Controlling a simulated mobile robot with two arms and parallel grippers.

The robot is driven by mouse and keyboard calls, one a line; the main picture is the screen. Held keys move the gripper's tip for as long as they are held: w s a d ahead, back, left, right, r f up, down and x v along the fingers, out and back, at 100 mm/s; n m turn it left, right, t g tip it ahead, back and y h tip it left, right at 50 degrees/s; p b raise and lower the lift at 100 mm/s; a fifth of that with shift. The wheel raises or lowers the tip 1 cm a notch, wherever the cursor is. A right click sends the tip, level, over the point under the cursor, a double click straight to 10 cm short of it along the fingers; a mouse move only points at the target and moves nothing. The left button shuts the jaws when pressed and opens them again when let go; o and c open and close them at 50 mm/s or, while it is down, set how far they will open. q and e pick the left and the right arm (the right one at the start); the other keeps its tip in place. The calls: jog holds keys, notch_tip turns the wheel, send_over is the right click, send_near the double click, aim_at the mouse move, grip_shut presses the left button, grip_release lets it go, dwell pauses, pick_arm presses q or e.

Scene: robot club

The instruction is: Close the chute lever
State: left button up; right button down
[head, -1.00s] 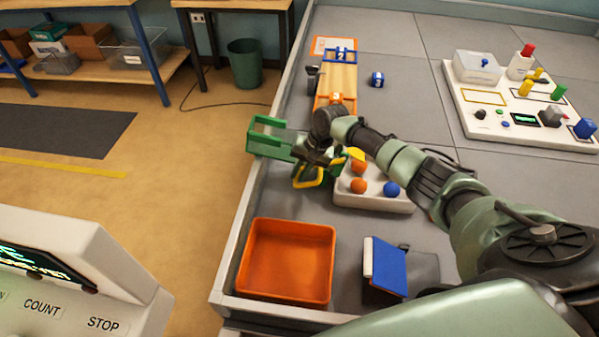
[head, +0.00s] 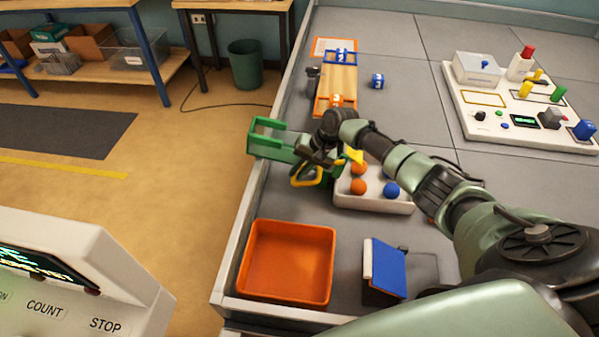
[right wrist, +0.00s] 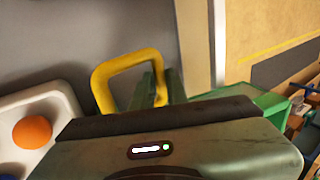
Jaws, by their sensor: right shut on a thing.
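The green chute (head: 272,140) stands at the table's left edge in the head view, its open end jutting past the rim. A yellow loop handle, the lever (head: 305,181), shows at its near side, partly covered by my right gripper (head: 318,163). In the right wrist view the yellow loop (right wrist: 102,85) stands beyond the gripper body, beside green chute parts (right wrist: 272,104). My right gripper is shut on the lever; its fingertips are mostly hidden, so the exact contact is unclear. My left gripper is not in view.
A white tray (head: 372,205) with orange and blue balls sits just right of the chute. An orange bin (head: 287,226) and a blue-topped stand (head: 388,268) are nearer. A wooden ramp (head: 341,76) lies behind; a control panel (head: 500,117) is at right.

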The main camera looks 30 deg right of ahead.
jog(key=s+d+r+t+y+b, duration=0.1)
jog(key=d+r+t+y+b, duration=0.1)
jog(key=r, duration=0.4)
jog(key=s+d+r+t+y+b, duration=0.2)
jog(key=r+t+y+b, duration=0.2)
jog(key=r+y+b, duration=0.2)
jog(key=shift+r+t+y, duration=0.4)
jog(key=shift+s, duration=0.1)
jog(key=c, duration=1.4)
grip_release()
jog(key=shift+d+f, duration=0.1)
jog(key=shift+s+d, duration=0.1)
